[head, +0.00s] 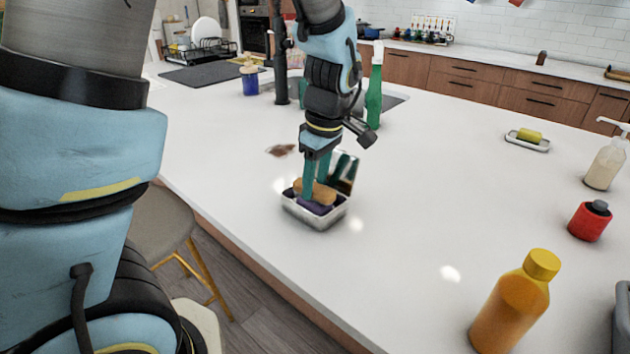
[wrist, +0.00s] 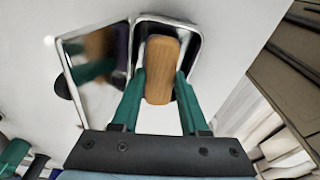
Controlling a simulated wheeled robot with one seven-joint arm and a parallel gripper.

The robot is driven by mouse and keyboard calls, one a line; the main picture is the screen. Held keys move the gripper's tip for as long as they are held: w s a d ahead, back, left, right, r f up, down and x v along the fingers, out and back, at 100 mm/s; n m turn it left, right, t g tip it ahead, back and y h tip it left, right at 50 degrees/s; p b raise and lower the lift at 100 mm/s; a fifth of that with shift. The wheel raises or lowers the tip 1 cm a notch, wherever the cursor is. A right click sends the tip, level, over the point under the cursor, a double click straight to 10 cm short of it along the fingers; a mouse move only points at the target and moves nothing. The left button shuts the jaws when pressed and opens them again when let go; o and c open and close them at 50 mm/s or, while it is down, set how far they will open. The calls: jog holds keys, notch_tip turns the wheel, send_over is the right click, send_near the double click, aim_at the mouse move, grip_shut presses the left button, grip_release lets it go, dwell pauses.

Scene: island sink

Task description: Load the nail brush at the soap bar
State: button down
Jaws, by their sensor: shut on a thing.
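The nail brush (head: 324,193), with a light wooden back, is held between the green fingers of my gripper (head: 314,186). In the wrist view the brush (wrist: 161,68) sits lengthwise between both fingers. It is over an open metal tin (head: 319,221) near the counter's left edge. A dark purple mass (head: 314,207) shows in the tin under the brush; whether it is bristles or soap, and whether they touch, I cannot tell. The tin's shiny hinged lid (wrist: 96,62) stands open beside it. A yellow bar (head: 529,135), looking like soap or a sponge, lies on a white dish (head: 540,146) at the right.
An orange bottle (head: 512,303) stands at the front right. A red container (head: 589,222) and a soap pump (head: 606,162) are at the right. A green spray bottle (head: 374,95) stands behind my gripper by the sink. The counter right of the tin is clear.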

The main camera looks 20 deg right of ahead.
aim_at(315, 187)
jog(key=shift+r+p, duration=3.1)
jog(key=shift+r, duration=0.4)
jog(key=shift+f, duration=0.1)
